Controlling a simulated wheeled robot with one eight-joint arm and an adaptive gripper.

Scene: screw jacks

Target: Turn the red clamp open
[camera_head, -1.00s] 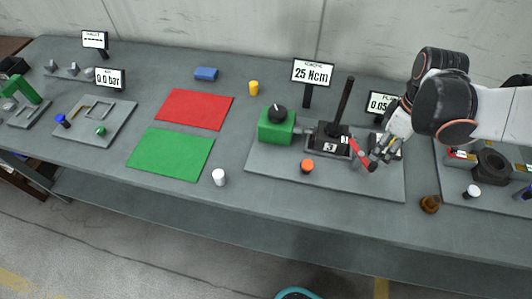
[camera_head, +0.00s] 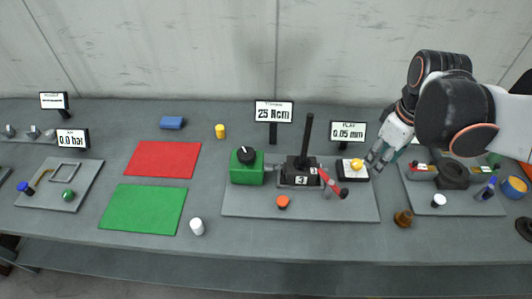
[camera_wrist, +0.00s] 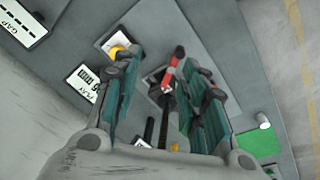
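The red clamp (camera_head: 330,182) is a red lever with a dark knob at its end. It slants down to the right from the black block at the foot of a tall black post (camera_head: 308,140). In the wrist view the red lever (camera_wrist: 173,66) shows beyond and between the fingers. My gripper (camera_head: 376,163) is to the right of the clamp, by the white pad with a yellow button, and apart from the lever. In the wrist view my gripper (camera_wrist: 160,80) has its fingers spread with nothing between them.
The white pad (camera_head: 353,176) and a display reading 0.05 mm (camera_head: 348,133) stand close to my gripper. A green block (camera_head: 246,167) with a black knob is left of the post. An orange knob (camera_head: 283,201) is in front, and a brown piece (camera_head: 403,218) front right.

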